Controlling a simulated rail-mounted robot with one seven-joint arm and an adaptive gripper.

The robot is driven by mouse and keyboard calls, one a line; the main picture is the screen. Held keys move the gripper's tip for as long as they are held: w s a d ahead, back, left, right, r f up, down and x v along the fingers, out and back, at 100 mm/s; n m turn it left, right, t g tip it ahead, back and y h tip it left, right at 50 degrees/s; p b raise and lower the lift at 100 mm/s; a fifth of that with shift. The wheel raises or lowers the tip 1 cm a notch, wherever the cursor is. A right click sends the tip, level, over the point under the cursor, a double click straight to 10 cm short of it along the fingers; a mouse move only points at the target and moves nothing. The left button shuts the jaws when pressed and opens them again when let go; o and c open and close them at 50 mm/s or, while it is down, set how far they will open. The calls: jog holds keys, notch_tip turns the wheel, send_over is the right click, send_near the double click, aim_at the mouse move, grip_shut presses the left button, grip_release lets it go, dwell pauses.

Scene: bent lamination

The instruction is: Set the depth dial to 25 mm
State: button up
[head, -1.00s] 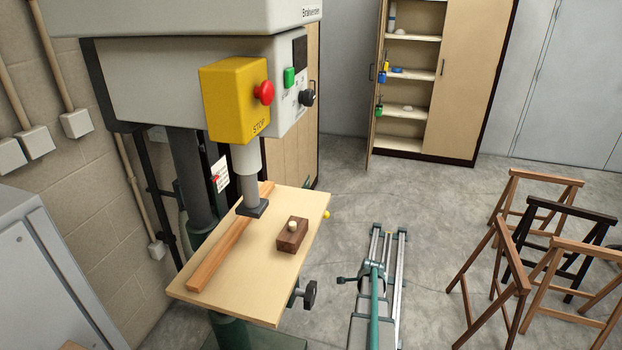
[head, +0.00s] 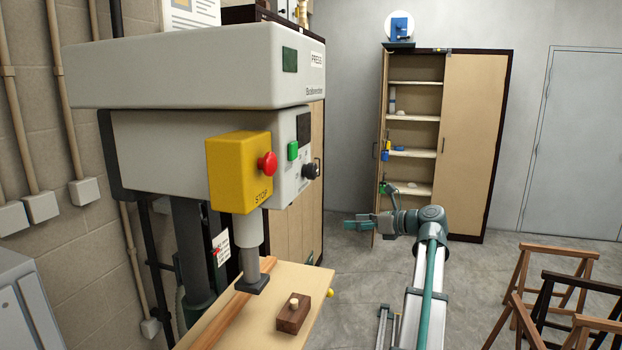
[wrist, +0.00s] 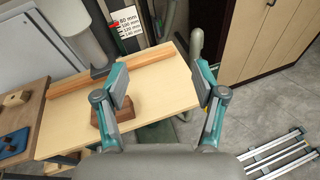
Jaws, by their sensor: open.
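The black dial knob (head: 310,171) is on the front face of the press head, right of the red stop button, with small markings around it that are too small to read. A white depth scale card (wrist: 128,22) with a red pointer shows in the wrist view, marked 80 mm and upward; it also shows behind the press column in the head view (head: 221,247). My gripper (head: 358,223) is open and empty, to the right of and lower than the dial. In the wrist view my gripper (wrist: 160,86) has its two fingers wide apart above the table. The dial is not visible there.
The yellow stop box (head: 232,175) with its red button (head: 267,164) and a green button (head: 293,151) lie close to the dial. Below are the press table (head: 245,325), a wooden strip (head: 222,318) and a brown block (head: 293,318). Sawhorses (head: 560,290) stand at right.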

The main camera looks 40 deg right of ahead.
aim_at(316, 172)
jog(key=s+a+r+n+y, duration=0.1)
jog(key=s+a+r+y, duration=0.25)
jog(key=r, duration=0.55)
jog(key=s+a+r+n+y, duration=0.1)
jog(key=s+a+r+y, duration=0.1)
jog(key=a+r, duration=0.45)
jog(key=shift+t+h, duration=0.25)
jog(key=shift+t, duration=0.05)
jog(key=x, duration=0.3)
jog(key=r+p+x, duration=0.1)
jog(key=x, duration=0.2)
jog(key=d+p+x, duration=0.1)
jog(key=x, duration=0.2)
jog(key=shift+w+r, duration=0.25)
jog(key=shift+w, duration=0.3)
jog(key=shift+c, duration=0.2)
jog(key=c, duration=1.1)
